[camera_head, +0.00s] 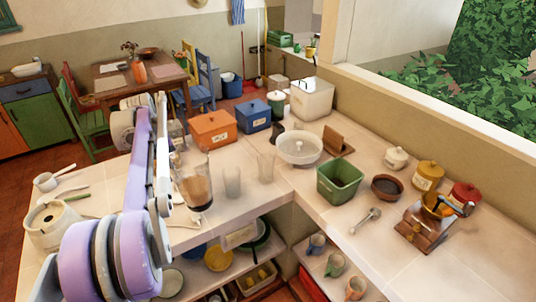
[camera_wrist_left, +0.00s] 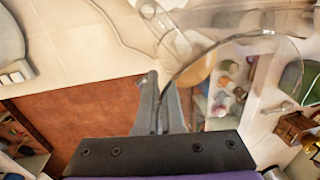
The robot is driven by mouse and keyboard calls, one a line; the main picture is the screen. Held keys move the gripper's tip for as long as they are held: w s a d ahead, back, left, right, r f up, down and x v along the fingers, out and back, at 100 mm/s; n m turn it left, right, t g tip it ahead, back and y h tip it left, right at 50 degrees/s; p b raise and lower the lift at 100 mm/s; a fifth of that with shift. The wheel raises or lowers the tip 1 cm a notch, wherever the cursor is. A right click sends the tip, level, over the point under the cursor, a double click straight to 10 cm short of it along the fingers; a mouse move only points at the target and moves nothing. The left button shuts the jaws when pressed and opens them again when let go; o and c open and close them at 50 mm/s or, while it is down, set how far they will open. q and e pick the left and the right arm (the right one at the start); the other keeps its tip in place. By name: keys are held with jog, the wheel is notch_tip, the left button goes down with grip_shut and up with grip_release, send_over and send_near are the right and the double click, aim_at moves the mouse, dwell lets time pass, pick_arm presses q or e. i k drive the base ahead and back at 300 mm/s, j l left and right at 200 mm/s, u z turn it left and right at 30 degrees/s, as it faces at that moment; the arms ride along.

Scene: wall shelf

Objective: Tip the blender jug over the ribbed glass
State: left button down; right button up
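The clear blender jug (camera_head: 196,186), with brown liquid and a dark bottom, is by the counter's front edge, nearly upright with a slight tilt. My left gripper (camera_head: 177,182) is at its left side, partly hidden by my own arm. In the left wrist view its fingers (camera_wrist_left: 165,105) are close together at the jug's side, apparently on its handle. The jug's clear wall (camera_wrist_left: 235,75) shows to their right. Two clear glasses stand right of the jug: a nearer one (camera_head: 232,182) and a farther one (camera_head: 265,167). Ribbing is too small to make out. My right gripper is out of view.
The cream blender base (camera_head: 50,226) is at the left. Lower shelves hold bowls and mugs. Clear counter lies in front of the glasses.

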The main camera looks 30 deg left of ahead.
aim_at(266, 160)
jog(key=i+j+z, duration=0.25)
jog(key=j, duration=0.2)
jog(key=j+z, duration=0.3)
jog(key=j, duration=0.15)
jog(key=j+z, duration=0.25)
jog(key=j, duration=0.3)
jog(key=i, duration=0.05)
